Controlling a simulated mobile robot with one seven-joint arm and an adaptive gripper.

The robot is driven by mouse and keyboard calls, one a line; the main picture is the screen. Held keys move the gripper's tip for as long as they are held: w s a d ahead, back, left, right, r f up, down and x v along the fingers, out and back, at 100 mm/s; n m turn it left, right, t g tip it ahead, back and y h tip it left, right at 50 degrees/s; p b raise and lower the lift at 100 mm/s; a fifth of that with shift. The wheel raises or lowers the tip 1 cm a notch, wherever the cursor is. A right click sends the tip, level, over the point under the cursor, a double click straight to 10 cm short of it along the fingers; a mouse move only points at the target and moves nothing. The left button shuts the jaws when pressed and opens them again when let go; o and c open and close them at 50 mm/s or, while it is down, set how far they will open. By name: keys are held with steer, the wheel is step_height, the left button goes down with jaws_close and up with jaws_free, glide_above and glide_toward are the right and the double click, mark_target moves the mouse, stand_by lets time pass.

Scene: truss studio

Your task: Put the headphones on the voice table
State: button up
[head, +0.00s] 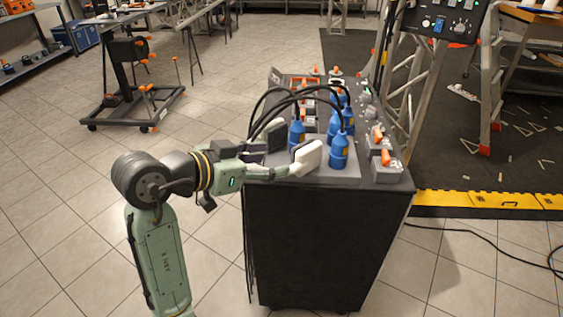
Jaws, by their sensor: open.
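My gripper (290,147) reaches in from the left over the near left part of a dark cabinet's top. Its fingers are spread apart, one ending in a dark pad and the other in a white pad. A blue plug shows behind the gap between the pads, and I see nothing clearly held. I cannot make out any headphones in the head view; the gripper and plugs hide part of the cabinet top. I cannot tell which surface is the voice table.
The dark cabinet (310,245) carries several blue plugs (339,150) with looping black cables and orange-handled switches (385,158). A truss leg and control panel (446,22) stand behind it. A black cable (485,237) lies on the right floor.

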steer(key=shift+s+a+r, duration=0.2)
steer(key=shift+s+a, duration=0.05)
steer(key=shift+s, duration=0.05)
